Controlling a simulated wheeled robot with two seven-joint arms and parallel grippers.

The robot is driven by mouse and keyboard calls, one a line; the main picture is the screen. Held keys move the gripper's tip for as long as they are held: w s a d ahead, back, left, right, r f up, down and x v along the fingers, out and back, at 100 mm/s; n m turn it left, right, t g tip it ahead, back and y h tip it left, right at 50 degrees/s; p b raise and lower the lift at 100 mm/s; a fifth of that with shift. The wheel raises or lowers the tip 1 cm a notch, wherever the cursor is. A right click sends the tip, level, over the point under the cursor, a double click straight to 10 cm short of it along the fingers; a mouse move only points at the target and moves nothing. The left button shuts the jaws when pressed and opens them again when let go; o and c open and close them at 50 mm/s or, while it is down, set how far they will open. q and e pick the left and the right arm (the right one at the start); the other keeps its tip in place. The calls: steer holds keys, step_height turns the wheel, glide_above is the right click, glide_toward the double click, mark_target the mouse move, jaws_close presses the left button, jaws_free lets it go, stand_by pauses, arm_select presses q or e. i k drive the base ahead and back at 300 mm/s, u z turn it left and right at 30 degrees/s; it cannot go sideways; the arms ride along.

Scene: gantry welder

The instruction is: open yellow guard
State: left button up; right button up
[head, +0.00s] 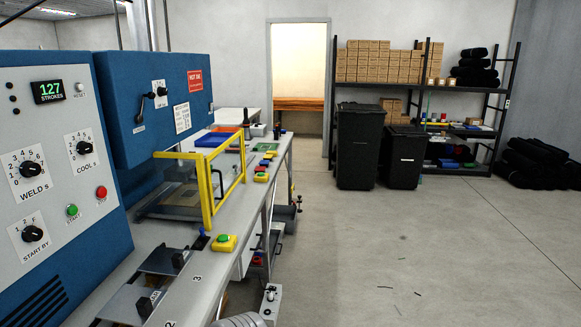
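The yellow guard (208,188) is a yellow-framed, see-through panel on the workbench, in the middle left of the head view. It stands upright along the aisle side of the bench, in front of the blue machine. A yellow top bar runs from it back toward the machine on the left. A dark handle shows low on the frame's inner area. I cannot tell for sure from this view how the guard is hinged. Neither of my grippers can be made out in the head view.
The grey bench (205,262) carries green and red buttons on yellow boxes (223,243). A blue control cabinet (50,170) stands close on the left. Black bins (360,145) and a shelf (440,88) stand at the back.

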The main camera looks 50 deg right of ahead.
mark_target(213, 208)
steer(key=z, duration=1.9)
steer(key=k, duration=1.3)
steer(key=z, duration=0.95)
steer(key=i, duration=3.65)
steer(key=u, duration=1.1)
